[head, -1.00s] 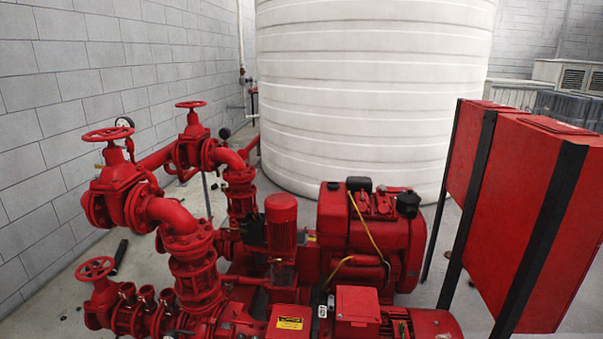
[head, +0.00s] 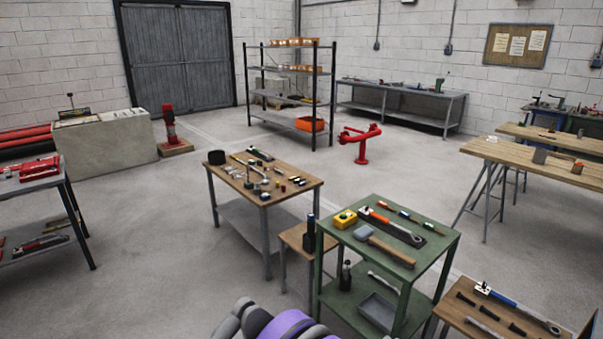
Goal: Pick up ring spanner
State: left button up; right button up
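I cannot tell for certain which tool is the ring spanner. On the green cart's top, a long tool with an orange part and a metal ring-like end (head: 398,229) lies on a dark mat. A blue-handled tool with a ring-like end (head: 515,306) lies on the low wooden table at the lower right. A slim metal tool (head: 382,284) lies on the green cart's lower shelf, too small to identify. Neither gripper is in view. Only purple and grey parts of my own arm show at the bottom edge.
Open floor (head: 170,260) lies to the left.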

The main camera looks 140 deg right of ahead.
aim_at(250, 167)
jog(key=k+l+z, duration=0.1)
jog(key=z, duration=1.65)
jog(key=l+z, duration=0.25)
jog(key=z, duration=0.2)
jog(key=i+l+z, duration=0.15)
jog(key=z, duration=0.3)
jog(key=i+l+z, duration=0.1)
jog(key=l+z, duration=0.2)
jog(key=z, duration=0.2)
jog(key=i+l+z, duration=0.5)
jog(key=z, duration=0.2)
jog(key=i+l+z, duration=0.1)
jog(key=i+z, duration=0.25)
jog(key=i+l+z, duration=0.1)
jog(key=i, duration=1.1)
jog(key=u, duration=4.85)
